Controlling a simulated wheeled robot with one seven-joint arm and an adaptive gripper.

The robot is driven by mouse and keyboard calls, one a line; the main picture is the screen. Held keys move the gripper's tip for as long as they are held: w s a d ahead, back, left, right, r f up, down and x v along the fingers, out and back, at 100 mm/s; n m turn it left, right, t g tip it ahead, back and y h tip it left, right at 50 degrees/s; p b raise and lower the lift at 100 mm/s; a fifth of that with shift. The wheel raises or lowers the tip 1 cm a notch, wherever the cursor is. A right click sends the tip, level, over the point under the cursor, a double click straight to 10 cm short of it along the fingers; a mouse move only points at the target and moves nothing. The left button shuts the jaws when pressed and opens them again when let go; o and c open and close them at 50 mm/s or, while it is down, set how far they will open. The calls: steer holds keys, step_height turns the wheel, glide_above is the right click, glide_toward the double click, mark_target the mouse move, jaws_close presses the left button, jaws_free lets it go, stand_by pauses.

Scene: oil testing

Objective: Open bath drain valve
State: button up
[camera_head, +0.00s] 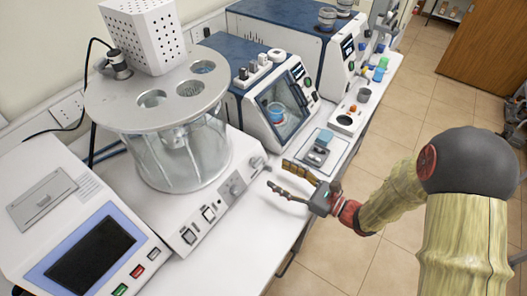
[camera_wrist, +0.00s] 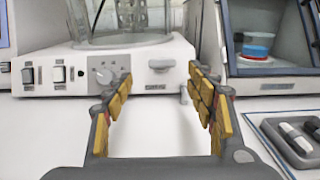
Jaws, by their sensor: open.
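The bath (camera_head: 183,150) is a clear glass vessel under a round metal lid with holes, on a white base unit (camera_head: 190,232). A grey lever-like handle (camera_head: 257,163), which looks like the drain valve, sits at the right end of the base front. In the wrist view this handle (camera_wrist: 161,66) lies roughly level, beyond and between my fingertips. A small pale spout (camera_wrist: 184,94) shows below it, near the right finger. My gripper (camera_head: 277,174) is open and empty in front of the handle, apart from it. Its yellow-padded fingers (camera_wrist: 160,78) stand either side of the handle in view.
A round dial (camera_wrist: 104,75) and rocker switches (camera_wrist: 58,74) are left of the handle. A blue and white instrument (camera_head: 278,108) stands to the right. A tray with small dark items (camera_head: 318,150) lies near my gripper. The bench front below the handle is clear.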

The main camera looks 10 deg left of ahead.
mark_target(260, 164)
steer(key=shift+w+a+f, duration=0.15)
steer(key=shift+w, duration=0.1)
steer(key=b+x, duration=0.1)
steer(key=x, duration=0.6)
steer(key=shift+a+b, duration=0.15)
steer(key=shift+b, duration=0.25)
steer(key=shift+c, duration=1.1)
steer(key=c, duration=0.9)
steer(key=shift+c, duration=0.2)
